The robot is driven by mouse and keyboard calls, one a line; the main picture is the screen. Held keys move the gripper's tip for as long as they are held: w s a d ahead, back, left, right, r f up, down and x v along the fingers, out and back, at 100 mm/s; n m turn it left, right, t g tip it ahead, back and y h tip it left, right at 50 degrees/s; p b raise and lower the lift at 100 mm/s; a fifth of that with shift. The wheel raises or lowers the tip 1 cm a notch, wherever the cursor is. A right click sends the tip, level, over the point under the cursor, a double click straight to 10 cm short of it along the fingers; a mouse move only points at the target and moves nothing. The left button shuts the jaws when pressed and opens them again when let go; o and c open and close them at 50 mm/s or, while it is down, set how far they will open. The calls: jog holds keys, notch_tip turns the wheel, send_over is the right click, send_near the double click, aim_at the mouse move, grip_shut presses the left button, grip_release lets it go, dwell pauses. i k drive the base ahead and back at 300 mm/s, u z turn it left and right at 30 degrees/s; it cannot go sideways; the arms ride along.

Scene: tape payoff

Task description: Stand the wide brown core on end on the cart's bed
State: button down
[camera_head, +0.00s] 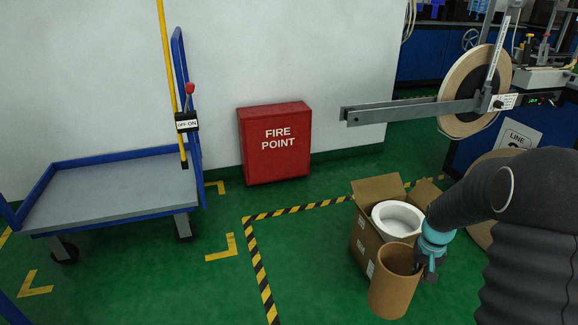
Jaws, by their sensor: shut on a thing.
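The wide brown core (390,295) is an upright, open-topped tube in front of the cardboard box at the lower right. My gripper (424,269) is at the right side of its rim and is shut on its wall. Part of the fingers is hidden, and I cannot tell whether the core's lower end touches the floor. The cart (190,150) stands at the left with blue rails. Its grey bed (110,195) is flat and bare.
The open cardboard box (365,235) holds a white ring (397,219) right behind the core. A red fire point cabinet (274,145) stands by the wall. A metal arm with a large reel (475,90) juts out above. Green floor between box and cart is clear, with striped tape.

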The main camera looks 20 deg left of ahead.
aim_at(166, 185)
jog(key=u, duration=1.7)
jog(key=i, duration=0.95)
jog(key=u, duration=0.6)
jog(key=i, duration=1.95)
jog(key=z, duration=0.55)
